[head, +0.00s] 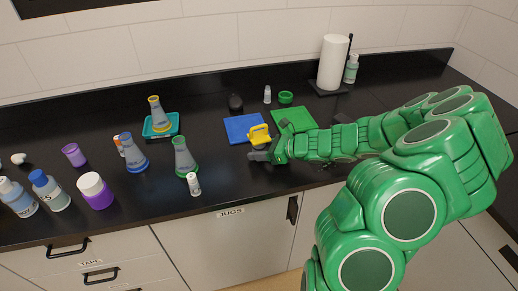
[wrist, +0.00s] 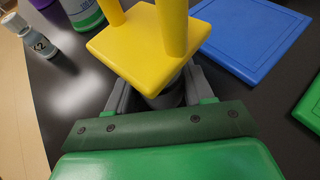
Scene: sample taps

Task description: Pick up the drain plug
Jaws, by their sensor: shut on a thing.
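The drain plug appears to be the yellow piece (head: 259,133) with a square plate and a raised handle, near the middle of the counter. In the wrist view its yellow plate (wrist: 150,40) fills the upper middle, with a dark grey round part under it. My gripper (head: 262,156) reaches in from the right. In the wrist view my gripper (wrist: 162,97) has its grey fingers on both sides of the round part, shut on it below the plate. The plug's underside is hidden, so I cannot tell whether it touches the counter.
A blue mat (head: 240,128) lies just behind the plug and a green mat (head: 298,118) to its right. A green flask (head: 184,158) and a small white-capped bottle (head: 193,184) stand to the left. A paper towel roll (head: 333,62) stands at the back right.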

